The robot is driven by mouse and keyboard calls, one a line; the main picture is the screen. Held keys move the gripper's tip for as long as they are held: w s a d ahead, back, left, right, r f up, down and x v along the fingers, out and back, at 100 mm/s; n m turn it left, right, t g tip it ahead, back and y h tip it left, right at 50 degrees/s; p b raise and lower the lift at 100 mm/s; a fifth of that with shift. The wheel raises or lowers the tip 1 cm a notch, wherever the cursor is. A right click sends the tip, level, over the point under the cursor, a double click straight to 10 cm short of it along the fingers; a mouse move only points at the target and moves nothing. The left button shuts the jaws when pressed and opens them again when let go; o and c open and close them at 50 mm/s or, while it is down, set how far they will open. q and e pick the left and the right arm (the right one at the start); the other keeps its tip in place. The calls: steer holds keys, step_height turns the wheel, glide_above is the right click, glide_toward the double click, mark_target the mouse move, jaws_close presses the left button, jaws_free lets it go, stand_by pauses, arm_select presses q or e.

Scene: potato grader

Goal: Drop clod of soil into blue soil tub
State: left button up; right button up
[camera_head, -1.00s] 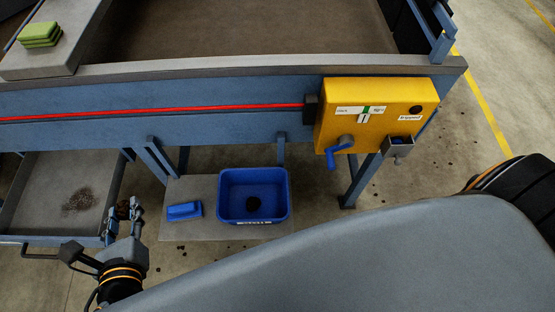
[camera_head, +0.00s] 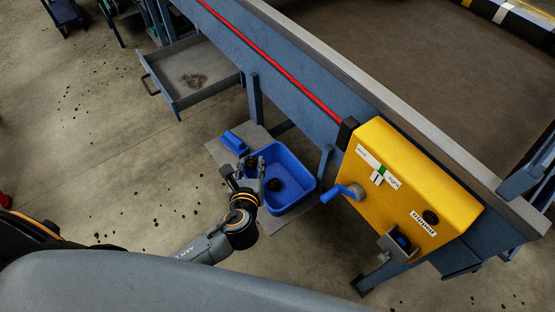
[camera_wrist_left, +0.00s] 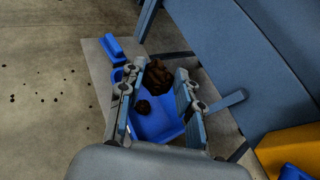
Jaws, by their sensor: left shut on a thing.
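The blue soil tub (camera_head: 303,197) sits on a grey board below the machine; it also shows in the wrist view (camera_wrist_left: 160,128). A dark clod (camera_head: 273,184) lies inside it, and shows in the wrist view (camera_wrist_left: 143,107). My left gripper (camera_head: 250,164) is over the tub's left rim area in the head view. It is shut on a brown clod of soil (camera_wrist_left: 158,73), held between the fingertips. The held clod is small and partly hidden by the fingers in the head view (camera_head: 251,161). My right gripper is not in view.
A blue brush-like block (camera_head: 234,142) lies on the grey board (camera_head: 217,152) beside the tub. The yellow control box (camera_head: 410,185) with its blue crank (camera_head: 344,192) is to the right. A pulled-out tray (camera_head: 195,75) with loose soil stands behind. Open floor lies left.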

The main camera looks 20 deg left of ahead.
arm_select(q)
steer(key=w+d+f+n+y+b, duration=0.2)
steer(key=w+f+b, duration=0.8)
steer(key=f, duration=0.5)
steer(key=shift+w+d+f+g, duration=0.15)
steer(key=shift+w+d+g, duration=0.2)
steer(key=shift+w, duration=0.45)
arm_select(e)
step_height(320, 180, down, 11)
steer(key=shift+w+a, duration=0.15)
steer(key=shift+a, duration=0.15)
arm_select(q)
steer(key=o, duration=1.2)
steer(key=v, duration=1.2)
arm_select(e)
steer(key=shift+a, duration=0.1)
